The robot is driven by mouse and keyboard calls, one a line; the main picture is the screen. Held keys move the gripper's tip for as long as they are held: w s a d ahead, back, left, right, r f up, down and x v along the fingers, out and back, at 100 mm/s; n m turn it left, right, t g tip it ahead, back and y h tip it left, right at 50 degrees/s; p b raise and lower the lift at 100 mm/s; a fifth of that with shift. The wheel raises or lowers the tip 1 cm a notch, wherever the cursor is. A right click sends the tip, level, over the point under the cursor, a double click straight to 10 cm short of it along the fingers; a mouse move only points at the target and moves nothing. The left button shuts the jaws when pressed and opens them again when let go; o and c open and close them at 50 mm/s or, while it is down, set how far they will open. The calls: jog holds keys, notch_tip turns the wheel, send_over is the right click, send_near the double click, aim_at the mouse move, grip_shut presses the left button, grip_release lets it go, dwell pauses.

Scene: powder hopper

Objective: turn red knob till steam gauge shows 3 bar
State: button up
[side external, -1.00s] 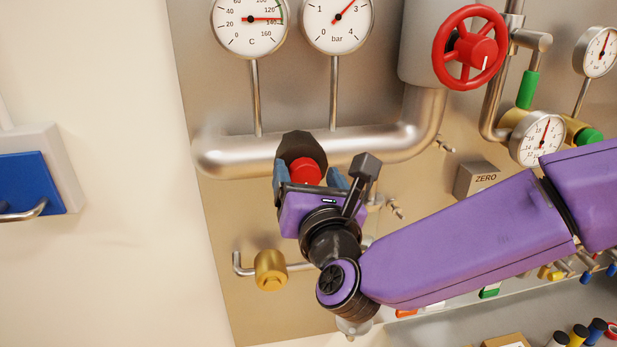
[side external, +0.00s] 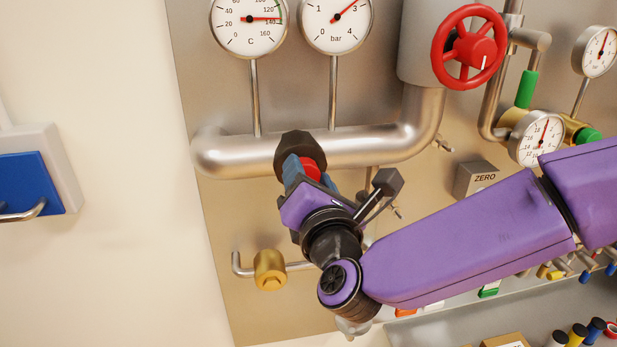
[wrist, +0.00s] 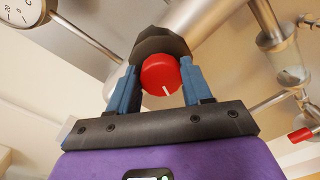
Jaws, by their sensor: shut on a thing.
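The red knob (side external: 311,167) sits in front of a dark faceted collar (side external: 298,145) on the thick steel pipe. My gripper (side external: 309,173) is shut on it, with one blue finger at each side. In the wrist view the red knob (wrist: 160,75) shows between the fingertips (wrist: 160,66), its white mark pointing down and slightly right. The 0–4 bar gauge (side external: 333,38) stands above the pipe, its top cut off by the frame. Its needle points up and right, close to the 3, seemingly slightly short of it.
A temperature gauge (side external: 248,40) stands left of the bar gauge. A large red handwheel (side external: 469,47) is at upper right, with smaller gauges beyond. A brass fitting (side external: 270,270) is below the pipe. A ZERO box (side external: 477,180) is above my forearm.

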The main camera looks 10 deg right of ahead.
jog(key=o, duration=1)
jog(key=shift+o, duration=0.2)
jog(key=shift+s, duration=0.1)
jog(key=s, duration=1.7)
jog(key=shift+s, duration=0.15)
